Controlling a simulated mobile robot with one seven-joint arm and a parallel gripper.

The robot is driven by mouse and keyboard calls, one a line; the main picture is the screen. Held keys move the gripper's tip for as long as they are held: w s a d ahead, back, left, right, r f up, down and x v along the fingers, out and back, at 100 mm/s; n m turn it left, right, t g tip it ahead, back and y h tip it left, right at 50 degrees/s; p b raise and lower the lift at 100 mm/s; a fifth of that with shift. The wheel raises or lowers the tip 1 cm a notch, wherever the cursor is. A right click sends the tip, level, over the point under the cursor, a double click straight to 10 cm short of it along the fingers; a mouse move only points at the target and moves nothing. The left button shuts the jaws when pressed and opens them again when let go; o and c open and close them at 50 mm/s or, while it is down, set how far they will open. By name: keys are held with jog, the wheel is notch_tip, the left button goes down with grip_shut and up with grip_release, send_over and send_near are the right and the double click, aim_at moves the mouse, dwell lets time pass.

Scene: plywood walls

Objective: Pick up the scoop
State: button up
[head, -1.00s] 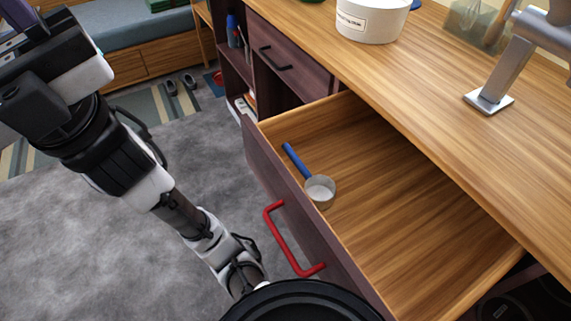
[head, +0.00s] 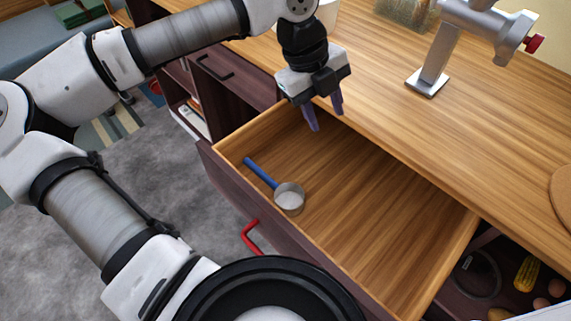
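The scoop (head: 289,197) lies in the open wooden drawer (head: 355,205), close to its front wall. It has a round metallic cup and a blue handle (head: 259,172) that points to the upper left. My gripper (head: 325,114) hangs over the back part of the drawer, above and to the right of the scoop. Its two purple fingers point down and stand apart, with nothing between them. The gripper does not touch the scoop.
The wooden counter (head: 400,125) runs behind the drawer and carries a metal stand (head: 430,75). The red drawer handle (head: 250,238) is on the drawer front. A lower space at the right holds corn (head: 526,273). The rest of the drawer floor is bare.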

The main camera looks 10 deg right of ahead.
jog(key=w+a+f+n+y, duration=0.3)
jog(key=a+f+n+y, duration=0.15)
jog(key=a, duration=0.75)
jog(key=p, duration=0.1)
send_over(256, 167)
jog(key=shift+y, duration=0.35)
jog(key=f, duration=0.5)
jog(key=d+f, duration=0.1)
jog(key=f, duration=0.1)
jog(key=shift+w+f, duration=0.15)
jog(key=shift+w, duration=0.2)
jog(key=shift+s+a+f+p, duration=0.1)
jog(key=shift+a+f+p, duration=0.2)
jog(key=shift+f, duration=0.7)
jog(key=shift+s+a+f+p, duration=0.15)
jog(key=shift+f+p, duration=0.25)
jog(key=shift+f, duration=0.65)
jog(key=shift+s+a+f+p, duration=0.1)
jog(key=shift+f+p, duration=0.25)
jog(key=shift+f, duration=0.65)
jog(key=shift+c, duration=0.3)
grip_shut()
